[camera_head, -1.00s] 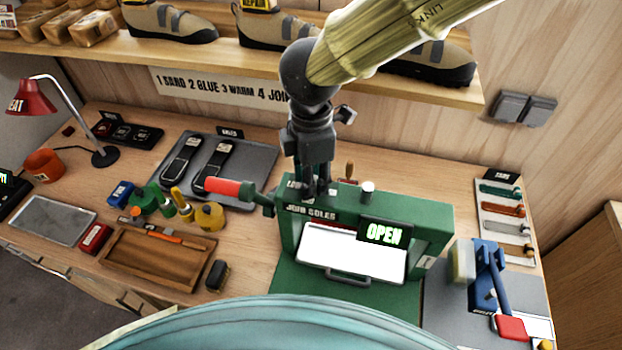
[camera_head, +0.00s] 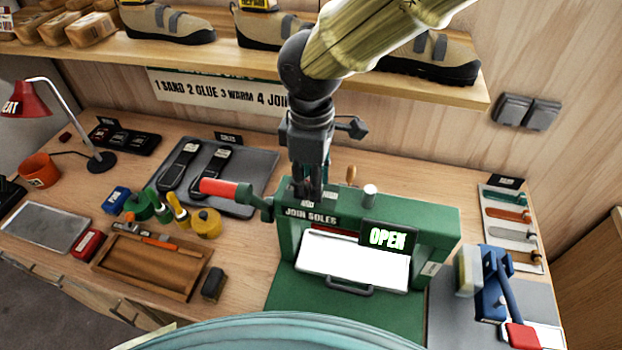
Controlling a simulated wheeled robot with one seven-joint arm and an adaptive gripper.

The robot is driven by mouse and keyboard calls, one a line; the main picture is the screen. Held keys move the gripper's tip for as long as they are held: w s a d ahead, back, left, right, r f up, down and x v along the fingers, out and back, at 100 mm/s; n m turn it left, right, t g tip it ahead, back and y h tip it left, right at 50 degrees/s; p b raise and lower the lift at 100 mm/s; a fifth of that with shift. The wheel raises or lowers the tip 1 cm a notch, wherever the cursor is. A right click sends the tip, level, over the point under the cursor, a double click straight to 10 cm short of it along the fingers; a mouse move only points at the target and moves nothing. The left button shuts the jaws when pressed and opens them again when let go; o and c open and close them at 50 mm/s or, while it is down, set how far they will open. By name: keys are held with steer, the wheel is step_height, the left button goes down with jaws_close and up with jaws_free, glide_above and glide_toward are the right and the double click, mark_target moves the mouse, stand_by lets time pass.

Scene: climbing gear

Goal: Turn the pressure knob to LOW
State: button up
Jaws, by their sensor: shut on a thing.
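The green press (camera_head: 440,226), marked JOIN SOLES, stands on the bench with its OPEN sign (camera_head: 387,238) lit. My gripper (camera_head: 316,195) points straight down onto the left part of the press's top. Its fingers are shut on the pressure knob, which they almost wholly hide. Small pale labels lie around the fingertips, too small to read. I cannot tell which setting the knob points at. A separate silver knob (camera_head: 369,196) stands on the press's top, right of my gripper.
A red-handled lever (camera_head: 226,189) sticks out from the press's left side. A blue tool (camera_head: 495,290) stands at the right. Bottles (camera_head: 207,222), a wooden tray (camera_head: 150,265) and a lamp (camera_head: 75,110) are on the left. A shoe shelf (camera_head: 250,75) runs behind my arm.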

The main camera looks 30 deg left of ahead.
stand_by(0.3)
steer(key=o, duration=1)
steer(key=shift+o, duration=0.2)
step_height(320, 180, up, 12)
stand_by(0.3)
